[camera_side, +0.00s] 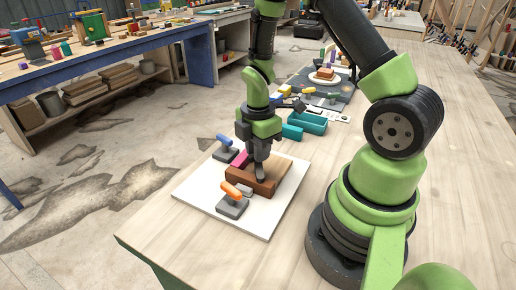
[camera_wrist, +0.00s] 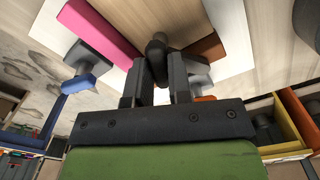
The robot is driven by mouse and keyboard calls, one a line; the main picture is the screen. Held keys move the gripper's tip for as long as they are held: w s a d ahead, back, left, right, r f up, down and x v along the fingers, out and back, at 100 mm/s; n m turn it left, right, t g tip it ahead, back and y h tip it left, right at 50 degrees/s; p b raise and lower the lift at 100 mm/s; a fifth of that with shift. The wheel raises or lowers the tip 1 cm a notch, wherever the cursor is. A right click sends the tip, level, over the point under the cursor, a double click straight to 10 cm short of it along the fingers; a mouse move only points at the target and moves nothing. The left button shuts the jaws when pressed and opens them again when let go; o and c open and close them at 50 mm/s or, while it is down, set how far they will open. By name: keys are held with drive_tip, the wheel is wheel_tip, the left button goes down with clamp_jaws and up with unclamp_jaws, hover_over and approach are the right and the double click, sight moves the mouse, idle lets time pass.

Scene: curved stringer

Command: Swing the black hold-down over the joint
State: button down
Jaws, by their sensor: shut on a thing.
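My gripper (camera_side: 258,160) is over the work on the white board (camera_side: 263,222) and is shut on the black hold-down. In the wrist view the dark rounded end of the black hold-down (camera_wrist: 157,45) sits between the fingers of my gripper (camera_wrist: 157,72). A brown wooden piece (camera_side: 247,181) lies below the gripper, with a pink piece (camera_side: 239,157) beside it on the left. The pink piece (camera_wrist: 98,26) and brown piece (camera_wrist: 210,45) flank the hold-down in the wrist view. The joint itself is mostly hidden by the gripper and hold-down.
A blue-handled clamp (camera_side: 225,146) stands at the board's left and an orange-handled clamp (camera_side: 232,197) at its front. A teal tray (camera_side: 308,121) and a dark mat with small items lie behind. The table right of the board is clear up to my base.

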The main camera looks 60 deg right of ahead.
drive_tip(key=m, duration=0.4)
drive_tip(key=shift+m, duration=0.3)
drive_tip(key=m, duration=0.3)
drive_tip(key=shift+m, duration=0.4)
drive_tip(key=m, duration=0.4)
drive_tip(key=shift+m, duration=1.7)
drive_tip(key=c, duration=1)
unclamp_jaws()
drive_tip(key=shift+c, duration=0.2)
